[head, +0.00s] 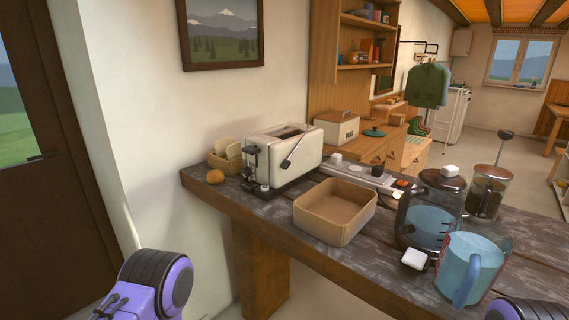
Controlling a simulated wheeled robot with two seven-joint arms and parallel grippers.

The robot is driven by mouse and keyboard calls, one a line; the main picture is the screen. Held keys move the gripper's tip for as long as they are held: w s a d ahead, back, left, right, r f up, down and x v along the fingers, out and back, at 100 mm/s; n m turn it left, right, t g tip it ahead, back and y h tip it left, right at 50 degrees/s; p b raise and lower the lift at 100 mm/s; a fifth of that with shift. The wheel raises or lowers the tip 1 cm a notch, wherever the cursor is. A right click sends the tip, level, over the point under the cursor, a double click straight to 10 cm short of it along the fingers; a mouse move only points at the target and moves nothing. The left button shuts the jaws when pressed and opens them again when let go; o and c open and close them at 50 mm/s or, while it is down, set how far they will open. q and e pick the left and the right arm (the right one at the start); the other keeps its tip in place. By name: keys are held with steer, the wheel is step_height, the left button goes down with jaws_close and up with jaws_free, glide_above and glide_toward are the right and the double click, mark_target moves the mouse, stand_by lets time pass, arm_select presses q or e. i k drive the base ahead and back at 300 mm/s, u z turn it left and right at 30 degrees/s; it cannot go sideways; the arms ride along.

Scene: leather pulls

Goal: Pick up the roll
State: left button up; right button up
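The roll (215,177) is a small round golden-brown bread roll in the head view. It lies at the far left end of the dark wooden counter (345,254), in front of the bread basket (226,158) and left of the toaster. My purple arm parts show at the bottom left and bottom right corners. Neither gripper's fingers are in the frame, and nothing of mine is near the roll.
A cream toaster (283,158) with a lever stands just right of the roll. An empty tan tray (335,213) sits mid-counter. A glass pot (428,222), a blue pitcher (470,270) and a French press (487,192) crowd the right. A wall runs behind the counter's left end.

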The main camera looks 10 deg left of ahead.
mark_target(215, 177)
steer(key=k, duration=0.5)
steer(key=u, duration=1.8)
steer(key=i, duration=1.8)
steer(key=z, duration=2.05)
